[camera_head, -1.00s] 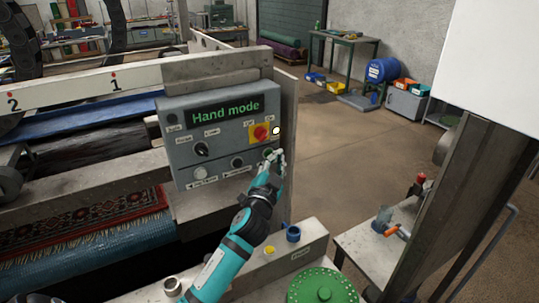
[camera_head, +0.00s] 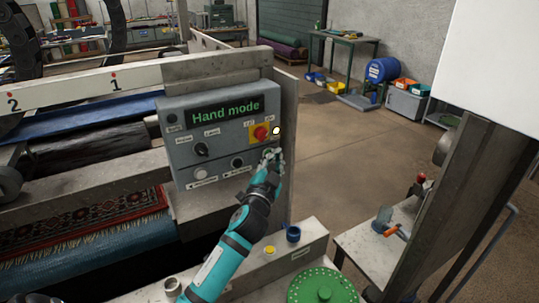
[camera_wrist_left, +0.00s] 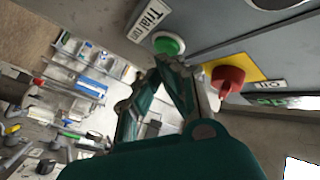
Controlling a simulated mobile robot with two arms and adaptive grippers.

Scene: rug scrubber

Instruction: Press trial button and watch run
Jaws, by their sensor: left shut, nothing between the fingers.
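The grey control panel (camera_head: 220,160) has a display (camera_head: 225,110) reading "Hand mode". In the left wrist view, a green button (camera_wrist_left: 168,43) sits beside a label (camera_wrist_left: 150,19) that reads "Trial run". My left gripper (camera_head: 273,153) is shut and empty at the panel's lower right. Its fingertips (camera_wrist_left: 168,62) are very close to the green button; whether they touch it I cannot tell. In the head view the gripper largely hides that button.
A patterned rug (camera_head: 95,212) lies in the machine at left. A green perforated disc (camera_head: 323,286) is at lower front.

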